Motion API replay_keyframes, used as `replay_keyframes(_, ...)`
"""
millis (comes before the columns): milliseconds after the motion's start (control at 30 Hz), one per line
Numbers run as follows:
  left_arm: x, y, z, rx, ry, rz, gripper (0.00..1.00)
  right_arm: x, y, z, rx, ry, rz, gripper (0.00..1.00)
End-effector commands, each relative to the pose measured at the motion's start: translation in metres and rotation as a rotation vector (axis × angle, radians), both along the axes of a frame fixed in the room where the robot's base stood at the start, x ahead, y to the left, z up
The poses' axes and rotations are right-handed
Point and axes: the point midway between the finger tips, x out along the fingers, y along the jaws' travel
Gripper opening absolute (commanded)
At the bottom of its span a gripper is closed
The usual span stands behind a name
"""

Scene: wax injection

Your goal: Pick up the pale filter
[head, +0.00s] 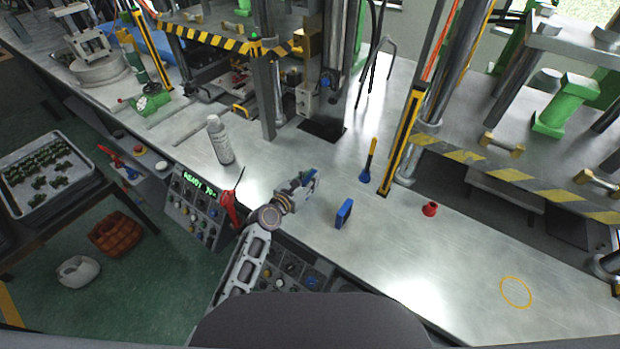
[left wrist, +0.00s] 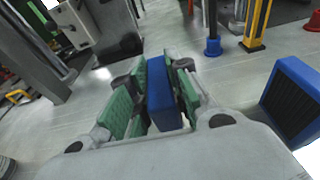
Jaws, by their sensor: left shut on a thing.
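My left gripper (head: 308,182) is over the metal table near its front edge. In the left wrist view its green-padded fingers (left wrist: 155,95) are shut on a thin blue-framed block (left wrist: 162,95), which looks like a filter. The pads cover its broad faces, so I cannot tell whether they are pale. A second blue-framed filter (head: 344,213) stands upright on the table just right of the gripper. In the left wrist view this second filter (left wrist: 293,100) shows a dark ribbed face. My right gripper is not in view.
A white bottle (head: 219,140) stands left of the gripper. A blue-and-yellow tool (head: 368,163) and a red cup (head: 430,208) stand to the right. A yellow circle (head: 515,292) marks clear table at far right. A control panel (head: 194,210) lies along the front edge.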

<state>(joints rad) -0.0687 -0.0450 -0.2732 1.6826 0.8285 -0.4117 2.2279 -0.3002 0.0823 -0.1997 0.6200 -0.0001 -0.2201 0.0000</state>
Motion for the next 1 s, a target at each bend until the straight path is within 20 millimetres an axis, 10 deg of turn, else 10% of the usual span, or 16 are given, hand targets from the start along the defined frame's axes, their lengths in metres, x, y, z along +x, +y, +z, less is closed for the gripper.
replay_keyframes(1000,0.000,0.000,0.065,0.000,0.000,0.000,0.00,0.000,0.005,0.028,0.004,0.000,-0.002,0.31)
